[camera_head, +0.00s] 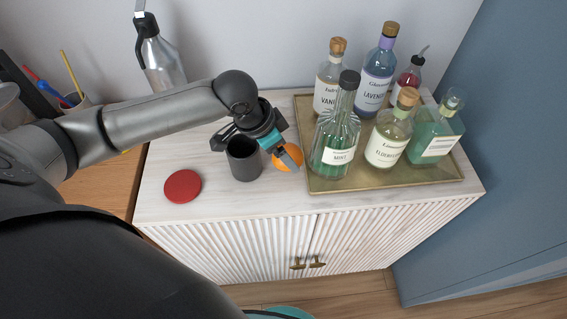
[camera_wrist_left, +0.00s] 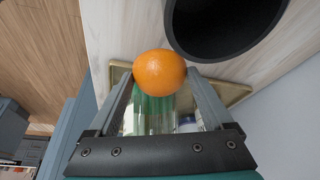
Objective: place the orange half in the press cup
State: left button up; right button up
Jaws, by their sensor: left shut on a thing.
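The orange half (camera_head: 288,157) is held in my left gripper (camera_head: 283,158), just right of the dark grey cup (camera_head: 244,160) and near its rim height. In the left wrist view the orange half (camera_wrist_left: 160,72) sits between the two fingertips, its rounded skin showing; its cut face is hidden. The dark cup (camera_wrist_left: 222,22) shows beside it at the top, its opening empty as far as I can see. The orange and cup look apart in that view. My right gripper is not in view.
A red round disc (camera_head: 183,186) lies left of the cup on the white cabinet top (camera_head: 222,201). A brass tray (camera_head: 390,181) with several bottles stands close on the right. A metal bottle (camera_head: 161,60) stands behind my arm. The front of the cabinet top is clear.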

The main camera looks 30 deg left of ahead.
aim_at(283, 172)
pick_arm(q)
jog(key=shift+f+b, duration=0.45)
jog(key=shift+f, duration=1.85)
jog(key=shift+f, duration=0.1)
jog(key=o, duration=1.2)
jog(key=shift+c, duration=0.2)
